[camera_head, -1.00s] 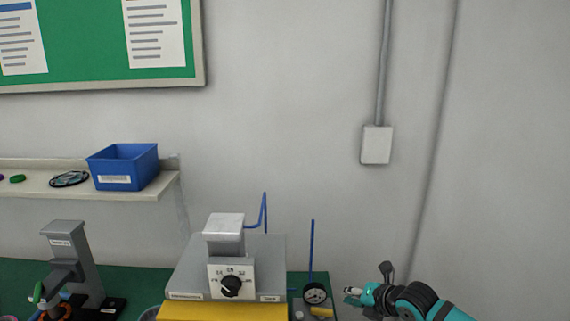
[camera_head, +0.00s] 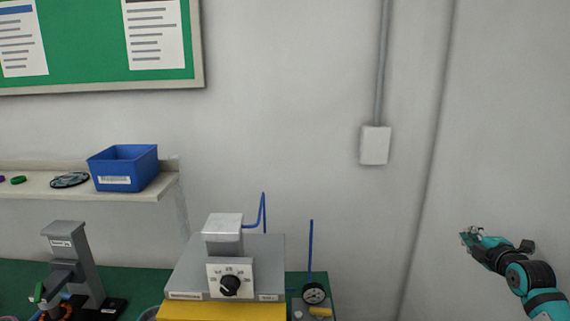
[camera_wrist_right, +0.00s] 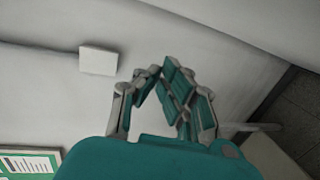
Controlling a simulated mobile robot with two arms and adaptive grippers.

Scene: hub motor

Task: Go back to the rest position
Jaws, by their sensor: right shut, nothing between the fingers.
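My right gripper (camera_head: 472,236) is at the right of the head view, raised in front of the bare wall and clear of the bench. It is teal and grey. In the right wrist view its fingers (camera_wrist_right: 165,90) are closed together with nothing between them. My left gripper is not in view.
A grey press (camera_head: 75,260) stands at the left. A blue bin (camera_head: 125,168) sits on a shelf (camera_head: 140,191). A wall box (camera_head: 375,145) hangs left of my right arm.

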